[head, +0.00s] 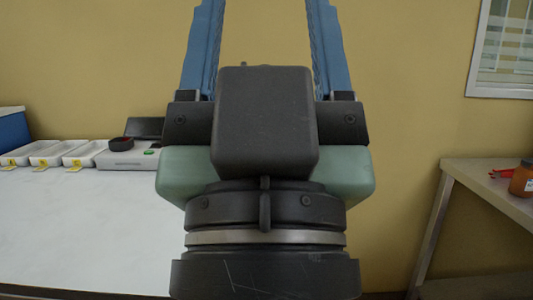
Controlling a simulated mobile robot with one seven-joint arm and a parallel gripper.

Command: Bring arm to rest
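My gripper (265,50) fills the middle of the head view and points upward. Its two blue fingers stand wide apart, with only the yellow wall showing between them, so it is open and empty. The fingertips run out of the top of the picture. The dark wrist and pale green gripper body hide what lies behind them. My gripper touches nothing that I can see.
A white-topped table (80,235) is at the left. A side table (490,185) at the right bears an orange-brown jar (522,180) and red items (503,172).

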